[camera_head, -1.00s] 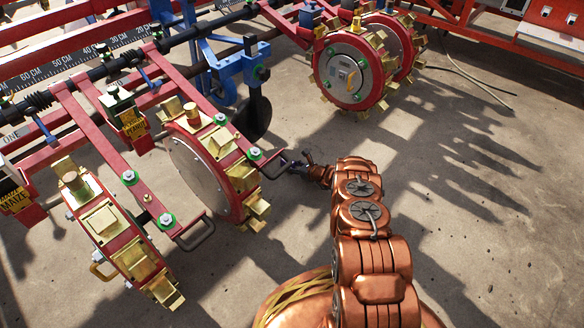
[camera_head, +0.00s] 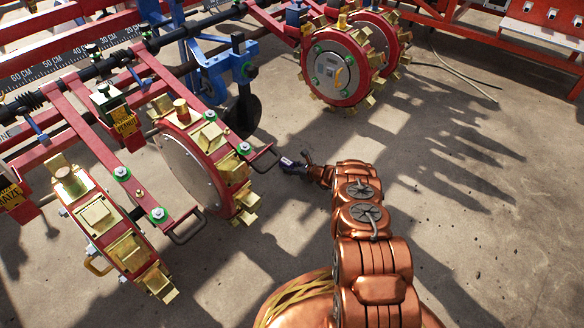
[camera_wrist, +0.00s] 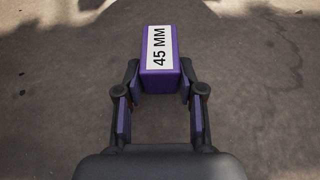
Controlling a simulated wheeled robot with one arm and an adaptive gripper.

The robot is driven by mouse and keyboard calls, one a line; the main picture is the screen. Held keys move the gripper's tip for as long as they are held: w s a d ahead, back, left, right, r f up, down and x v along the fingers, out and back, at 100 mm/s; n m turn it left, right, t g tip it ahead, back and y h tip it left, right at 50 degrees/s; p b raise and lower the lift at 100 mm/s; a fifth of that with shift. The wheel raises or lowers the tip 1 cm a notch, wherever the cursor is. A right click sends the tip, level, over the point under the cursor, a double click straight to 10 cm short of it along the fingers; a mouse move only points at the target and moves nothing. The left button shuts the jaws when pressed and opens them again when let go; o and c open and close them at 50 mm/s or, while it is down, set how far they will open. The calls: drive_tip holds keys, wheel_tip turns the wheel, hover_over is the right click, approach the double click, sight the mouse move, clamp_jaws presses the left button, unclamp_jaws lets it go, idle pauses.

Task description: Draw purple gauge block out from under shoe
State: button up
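The purple gauge block (camera_wrist: 160,50) has a white label reading "45 MM" in the wrist view. It sits between the two fingertips of my gripper (camera_wrist: 161,83), which flank its sides and hold it. In the head view the block (camera_head: 289,163) shows as a small purple piece at the end of my gripper (camera_head: 302,165), clear of the machine and over bare floor. The punch wheel (camera_head: 192,165) with gold shoes around its red rim stands to the left. A gold shoe (camera_head: 246,199) is low on its near right side. I see nothing under that shoe.
A dark handle loop (camera_head: 263,160) juts from the red frame arm just left of the block. Another punch wheel (camera_head: 340,72) stands at the back, and one (camera_head: 125,240) at the front left. Concrete floor to the right is open, with a thin cable (camera_head: 455,72) at the back.

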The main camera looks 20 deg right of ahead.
drive_tip(key=o, duration=0.5)
drive_tip(key=shift+c, duration=0.2)
drive_tip(key=shift+v, duration=6)
